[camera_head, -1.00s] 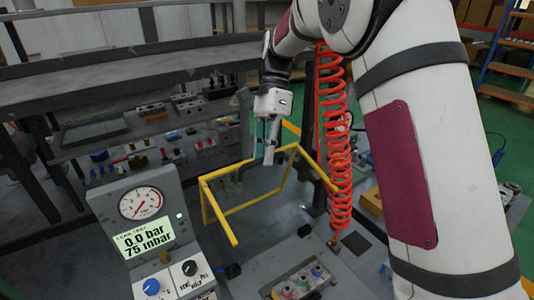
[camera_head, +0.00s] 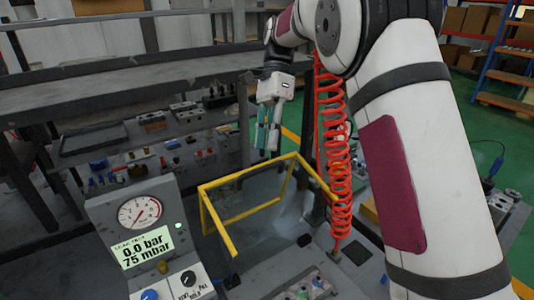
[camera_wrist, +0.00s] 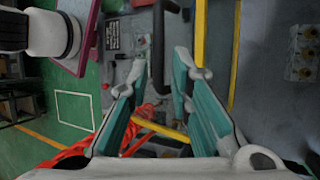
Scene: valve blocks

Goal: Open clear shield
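The clear shield has a yellow frame (camera_head: 240,174) and stands over the bench right of the gauge box. Its clear panel is hard to make out. My gripper (camera_head: 267,152) points down at the frame's far top bar, close to it in the head view; I cannot tell whether they touch. In the wrist view my gripper (camera_wrist: 162,72) has its two teal-padded fingers apart with nothing held between them. A yellow bar (camera_wrist: 236,50) runs to the right of the fingers, and another yellow bar passes below, partly hidden behind them.
A gauge box (camera_head: 139,235) reading 0.0 bar and 75 mbar stands left of the shield. A red coiled hose (camera_head: 335,150) hangs just right of my gripper. A workbench with valve parts (camera_head: 150,122) lies behind. Small coloured fittings (camera_head: 310,287) sit in front.

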